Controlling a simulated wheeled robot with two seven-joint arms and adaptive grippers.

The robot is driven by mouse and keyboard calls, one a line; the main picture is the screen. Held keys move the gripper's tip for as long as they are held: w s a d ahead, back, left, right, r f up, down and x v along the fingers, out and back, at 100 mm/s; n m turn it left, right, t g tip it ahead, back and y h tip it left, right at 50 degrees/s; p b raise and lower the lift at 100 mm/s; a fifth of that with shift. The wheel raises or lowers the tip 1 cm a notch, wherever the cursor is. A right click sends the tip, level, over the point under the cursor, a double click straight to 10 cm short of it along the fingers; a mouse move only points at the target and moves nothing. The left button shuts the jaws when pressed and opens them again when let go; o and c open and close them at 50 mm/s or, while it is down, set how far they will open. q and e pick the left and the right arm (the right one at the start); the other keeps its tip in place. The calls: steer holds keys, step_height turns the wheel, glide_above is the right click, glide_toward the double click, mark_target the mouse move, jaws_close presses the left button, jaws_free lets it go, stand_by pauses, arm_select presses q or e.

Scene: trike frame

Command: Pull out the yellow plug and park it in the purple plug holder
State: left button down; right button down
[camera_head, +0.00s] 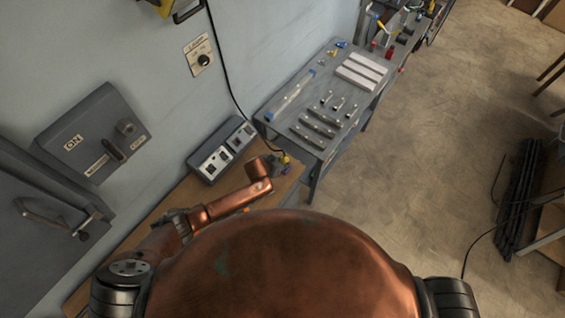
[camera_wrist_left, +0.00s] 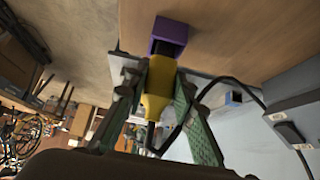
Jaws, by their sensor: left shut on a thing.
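The yellow plug (camera_wrist_left: 157,88) is between the two fingers of my left gripper (camera_wrist_left: 160,82), which is shut on it. In the head view the plug (camera_head: 285,159) is a small yellow spot by the wooden bench's far right corner, next to my left gripper (camera_head: 279,164). The purple plug holder (camera_wrist_left: 169,32) is a small block on the wooden surface. The plug's front end meets the holder's dark opening; how deep it sits inside I cannot tell. The holder (camera_head: 287,169) shows small in the head view, just below the plug. My right gripper is out of view.
A grey socket box (camera_head: 222,150) stands on the wooden bench (camera_head: 165,208) against the wall. A black cable (camera_head: 224,80) hangs down the wall toward the plug. A grey table (camera_head: 330,97) with metal parts stands beyond the bench. The floor at right is mostly open.

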arm_select(q)
steer(key=shift+f+b, duration=0.55)
steer(key=shift+f, duration=0.3)
steer(key=c, duration=1.5)
jaws_free()
steer(key=shift+c, duration=0.2)
steer(key=v, duration=1.2)
